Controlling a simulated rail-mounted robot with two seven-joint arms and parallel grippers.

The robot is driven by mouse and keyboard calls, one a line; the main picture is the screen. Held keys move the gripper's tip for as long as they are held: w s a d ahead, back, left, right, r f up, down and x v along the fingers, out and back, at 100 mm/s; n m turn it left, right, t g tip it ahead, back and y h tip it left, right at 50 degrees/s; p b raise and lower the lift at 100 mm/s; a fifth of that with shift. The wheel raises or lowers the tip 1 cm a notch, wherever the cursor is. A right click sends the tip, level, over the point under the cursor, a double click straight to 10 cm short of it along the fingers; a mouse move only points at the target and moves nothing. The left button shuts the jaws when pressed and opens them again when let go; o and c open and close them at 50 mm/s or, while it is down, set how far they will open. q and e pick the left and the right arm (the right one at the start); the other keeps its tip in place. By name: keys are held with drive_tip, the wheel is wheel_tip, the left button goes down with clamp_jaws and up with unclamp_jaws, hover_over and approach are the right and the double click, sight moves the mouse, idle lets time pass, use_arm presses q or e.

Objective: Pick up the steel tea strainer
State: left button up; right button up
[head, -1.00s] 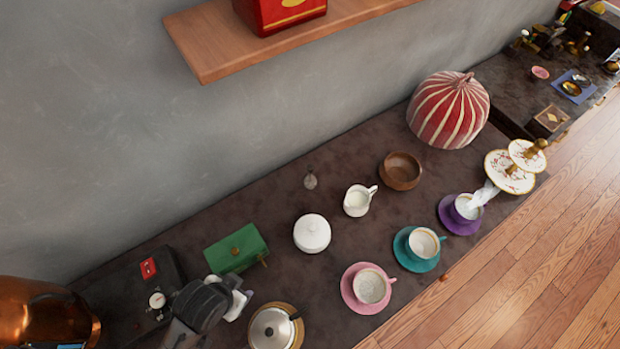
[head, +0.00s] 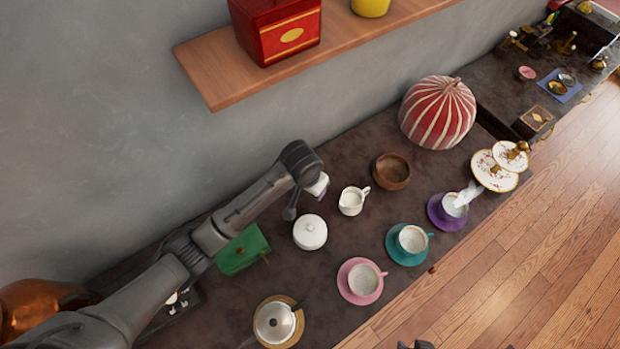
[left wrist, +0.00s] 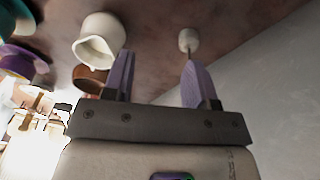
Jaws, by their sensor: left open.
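A small pale rounded thing with a thin stem, which looks like the steel tea strainer (left wrist: 188,40), shows in the left wrist view just beyond the right-hand fingertip. In the head view my left arm and gripper hide its spot near the wall. My left gripper (left wrist: 157,62) is open, with two purple-grey fingers apart and nothing between them. In the head view the left gripper (head: 307,196) is over the counter, behind the white lidded pot. My right gripper is not clearly seen.
Close by are the white lidded pot (head: 310,232), white creamer (head: 352,201) and wooden bowl (head: 391,171). A green box (head: 241,250) lies under my left arm. Cups on pink (head: 362,281), teal and purple saucers line the front edge. A wooden shelf (head: 225,80) juts from the wall above.

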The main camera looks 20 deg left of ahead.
use_arm(q)
drive_tip(key=w+a+r+g+y, duration=0.1)
drive_tip(key=w+a+r, duration=0.3)
drive_tip(key=w+r, duration=0.25)
drive_tip(key=f, duration=0.6)
drive_tip(key=w+f+b, duration=0.1)
drive_tip(key=f, duration=0.1)
drive_tip(key=shift+f, duration=0.4)
drive_tip(key=shift+d+f+b, duration=0.15)
drive_tip(key=shift+f+b, duration=0.55)
drive_tip(key=shift+f, duration=2)
drive_tip(key=shift+c, duration=1.2)
clamp_jaws()
